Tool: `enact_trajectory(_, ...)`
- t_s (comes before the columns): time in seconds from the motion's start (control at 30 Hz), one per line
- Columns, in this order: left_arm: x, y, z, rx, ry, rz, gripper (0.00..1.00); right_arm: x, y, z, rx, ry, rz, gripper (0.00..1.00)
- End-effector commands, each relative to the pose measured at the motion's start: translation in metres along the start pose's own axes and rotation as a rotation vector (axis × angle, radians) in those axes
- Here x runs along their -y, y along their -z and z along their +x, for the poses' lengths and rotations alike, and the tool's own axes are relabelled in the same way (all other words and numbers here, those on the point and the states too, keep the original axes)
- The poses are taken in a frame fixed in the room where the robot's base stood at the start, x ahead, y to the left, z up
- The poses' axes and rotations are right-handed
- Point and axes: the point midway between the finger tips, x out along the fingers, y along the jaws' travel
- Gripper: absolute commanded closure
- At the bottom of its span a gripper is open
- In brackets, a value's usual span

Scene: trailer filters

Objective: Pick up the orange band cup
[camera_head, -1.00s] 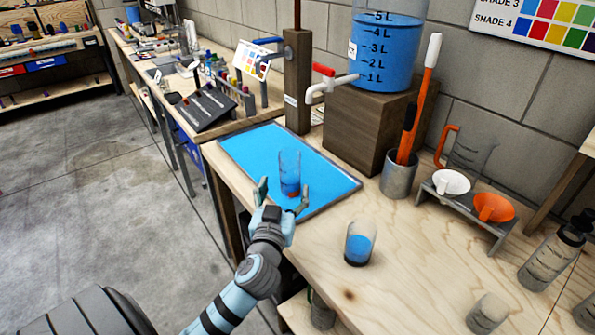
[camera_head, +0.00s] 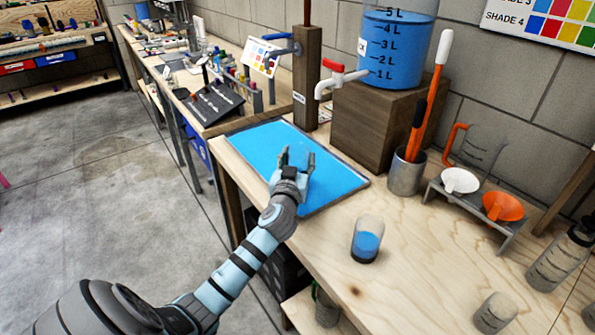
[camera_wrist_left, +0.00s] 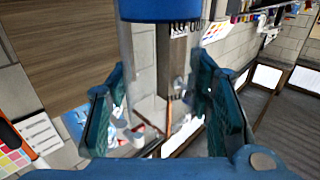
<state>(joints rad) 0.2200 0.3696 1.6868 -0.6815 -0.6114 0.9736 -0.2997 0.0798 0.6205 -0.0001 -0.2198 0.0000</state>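My left gripper (camera_head: 297,157) is over the blue tray (camera_head: 340,178) in the head view, its two fingers a little apart. In the left wrist view a clear cup (camera_wrist_left: 150,75) with a blue part at the top of the picture lies between my left fingers (camera_wrist_left: 155,110). I cannot tell whether the fingers press on it. No orange band shows on it there, and I cannot make the cup out in the head view. A second clear cup with blue liquid (camera_head: 367,245) stands apart on the bench, right of the tray. My right gripper is out of view.
A wooden block (camera_head: 375,125) bears the blue-filled tank (camera_head: 398,50); its red-handled tap (camera_head: 340,78) overhangs near the tray. A metal pot (camera_head: 405,175) with tools and a rack (camera_head: 470,207) with funnels stand right.

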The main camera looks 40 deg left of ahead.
Motion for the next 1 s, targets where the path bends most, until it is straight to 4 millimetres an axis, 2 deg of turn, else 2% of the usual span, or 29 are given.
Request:
enact_trajectory(0.03,0.0,0.0,0.0,0.0,0.0,0.0,0.68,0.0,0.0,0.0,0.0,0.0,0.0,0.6)
enact_trajectory(0.13,0.0,0.0,0.0,0.0,0.0,0.0,0.84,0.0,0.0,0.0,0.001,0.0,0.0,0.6)
enact_trajectory(0.57,0.0,0.006,0.0,-0.001,0.0,-0.001,0.85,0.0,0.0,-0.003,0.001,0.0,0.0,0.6)
enact_trajectory(0.77,0.0,0.025,0.0,-0.003,0.0,-0.001,0.85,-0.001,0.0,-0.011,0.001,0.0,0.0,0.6)
enact_trajectory(1.0,0.0,0.064,0.0,-0.004,-0.001,-0.001,0.85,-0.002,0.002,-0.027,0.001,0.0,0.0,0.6)
